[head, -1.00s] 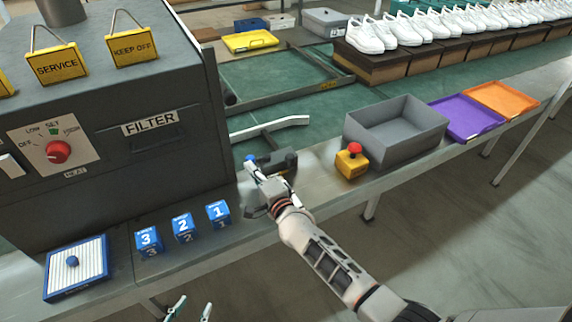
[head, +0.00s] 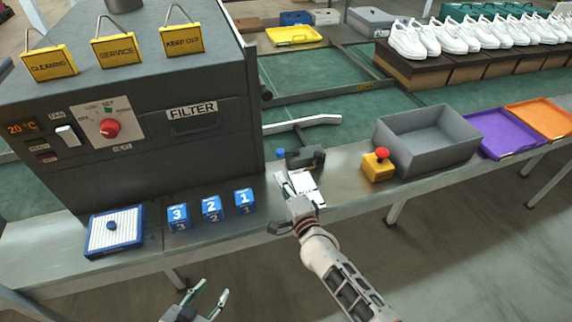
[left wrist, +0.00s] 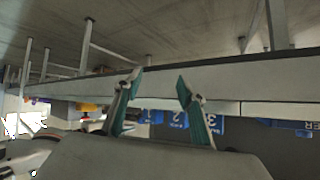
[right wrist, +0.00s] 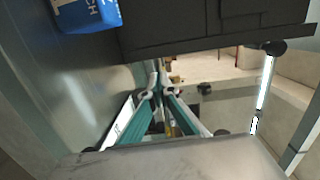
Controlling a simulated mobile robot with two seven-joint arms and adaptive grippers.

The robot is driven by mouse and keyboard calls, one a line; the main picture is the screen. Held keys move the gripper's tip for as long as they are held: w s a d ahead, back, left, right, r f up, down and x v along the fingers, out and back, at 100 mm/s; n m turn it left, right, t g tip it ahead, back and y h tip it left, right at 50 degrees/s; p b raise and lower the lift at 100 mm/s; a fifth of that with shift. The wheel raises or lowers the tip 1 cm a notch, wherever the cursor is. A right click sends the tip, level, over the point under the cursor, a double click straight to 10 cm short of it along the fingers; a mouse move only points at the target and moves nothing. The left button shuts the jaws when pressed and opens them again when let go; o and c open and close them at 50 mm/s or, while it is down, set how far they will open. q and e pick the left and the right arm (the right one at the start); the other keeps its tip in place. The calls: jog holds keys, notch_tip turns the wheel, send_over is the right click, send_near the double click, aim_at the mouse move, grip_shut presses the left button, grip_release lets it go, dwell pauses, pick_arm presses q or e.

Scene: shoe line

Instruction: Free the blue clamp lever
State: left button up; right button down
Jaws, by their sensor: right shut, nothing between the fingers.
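The clamp (head: 308,157) is a dark block at the back of the bench, right of the filter machine. Its lever shows as a small blue knob (head: 280,153) at the clamp's left end. My right gripper (head: 283,180) is just in front of the knob, with a small gap visible between them. Its fingers are together and empty; they also meet in the right wrist view (right wrist: 157,85). The blue lever cannot be made out there. My left gripper (head: 208,297) is open and empty, low in front of the bench; its spread fingers show in the left wrist view (left wrist: 158,90).
A yellow box with a red button (head: 378,165) and a grey bin (head: 428,138) stand to the right. Numbered blue blocks (head: 211,208) and a blue-framed filter (head: 115,231) are to the left.

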jog(key=shift+s+a+b, duration=0.15)
jog(key=shift+s+a, duration=0.05)
jog(key=shift+s, duration=0.25)
jog(key=shift+s+a+b, duration=0.15)
jog(key=shift+s+a, duration=0.05)
jog(key=shift+s, duration=0.25)
jog(key=shift+s+a, duration=0.25)
jog(key=shift+s, duration=1.15)
jog(key=shift+s+a+r, duration=0.1)
jog(key=shift+s, duration=0.1)
pick_arm(q)
jog(key=shift+s+a+f, duration=0.15)
jog(key=shift+f, duration=0.25)
jog(key=shift+a+f, duration=0.15)
jog(key=shift+a, duration=0.2)
